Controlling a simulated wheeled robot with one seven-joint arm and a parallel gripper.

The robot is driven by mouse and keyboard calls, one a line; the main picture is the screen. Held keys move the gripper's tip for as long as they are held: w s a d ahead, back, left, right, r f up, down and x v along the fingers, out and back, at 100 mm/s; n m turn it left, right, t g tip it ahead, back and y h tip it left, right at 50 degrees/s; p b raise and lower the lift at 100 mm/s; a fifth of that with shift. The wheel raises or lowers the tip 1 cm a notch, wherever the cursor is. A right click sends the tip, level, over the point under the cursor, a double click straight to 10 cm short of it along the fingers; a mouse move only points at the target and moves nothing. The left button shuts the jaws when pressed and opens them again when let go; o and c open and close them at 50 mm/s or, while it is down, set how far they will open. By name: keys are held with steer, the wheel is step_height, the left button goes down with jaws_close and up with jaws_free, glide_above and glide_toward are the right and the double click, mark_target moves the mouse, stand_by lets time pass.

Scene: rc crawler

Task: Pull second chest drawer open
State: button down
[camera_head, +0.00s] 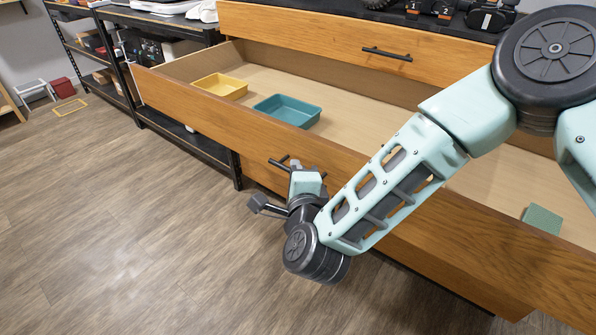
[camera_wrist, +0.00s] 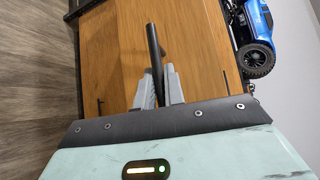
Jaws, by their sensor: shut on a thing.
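The second chest drawer (camera_head: 215,118) stands far open, its wooden front well out from the chest. Its black bar handle (camera_head: 279,163) is on the outer face, partly hidden by my arm. My gripper (camera_head: 298,168) is at this handle, low in front of the drawer. In the wrist view the grey fingers (camera_wrist: 160,85) are closed around the dark handle bar (camera_wrist: 152,45), with the wooden front behind. The drawer holds a yellow tray (camera_head: 221,85), a teal tray (camera_head: 287,110) and a green flat piece (camera_head: 543,218).
The top drawer (camera_head: 340,46) above is shut, with its own black handle (camera_head: 387,54). A blue toy vehicle (camera_wrist: 247,35) shows in the wrist view. A black metal shelf (camera_head: 125,60) stands at left, close to the drawer's left end. Wooden floor (camera_head: 120,240) in front is clear.

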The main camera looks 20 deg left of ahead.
steer(key=shift+f, duration=0.1)
steer(key=c, duration=1.5)
jaws_free()
steer(key=b+v, duration=0.1)
steer(key=v, duration=1.6)
steer(key=shift+s, duration=0.25)
